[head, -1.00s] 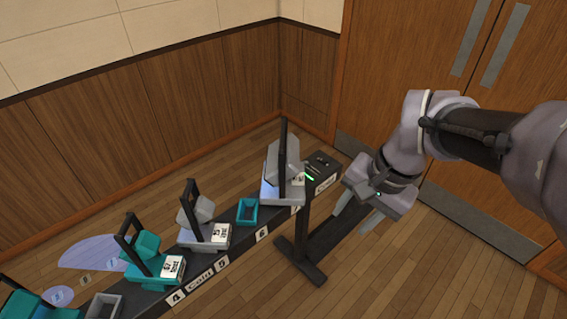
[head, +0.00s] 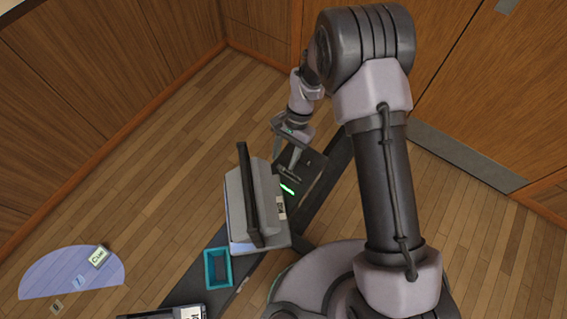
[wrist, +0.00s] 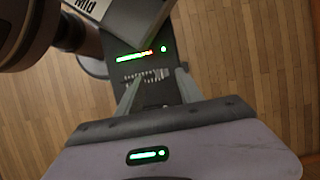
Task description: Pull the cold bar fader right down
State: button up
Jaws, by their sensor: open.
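A dark fader box (head: 314,168) sits at the far end of the black bar, with a lit green strip (head: 287,189) beside it. In the wrist view the box's top face shows a green-to-orange light strip (wrist: 135,57) and a scale of pale tick marks (wrist: 145,78). I cannot make out the fader's knob or its height on the scale, nor read a Cold label on the box now. My gripper (head: 287,160) is open above the box. In the wrist view its two fingers (wrist: 157,92) stand either side of the scale; contact cannot be told.
A grey lamp (head: 262,205) with a black yoke stands on the bar close left of my gripper; its "Mid" label (wrist: 86,7) shows in the wrist view. A teal tray (head: 217,267) sits further along the bar. Wooden floor (head: 150,170) lies open to the left.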

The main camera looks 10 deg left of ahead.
aim_at(281, 168)
jog(key=x, duration=0.2)
jog(key=shift+f, duration=0.3)
jog(key=shift+a, duration=0.1)
jog(key=shift+w, duration=0.1)
grip_shut()
dwell(1.0)
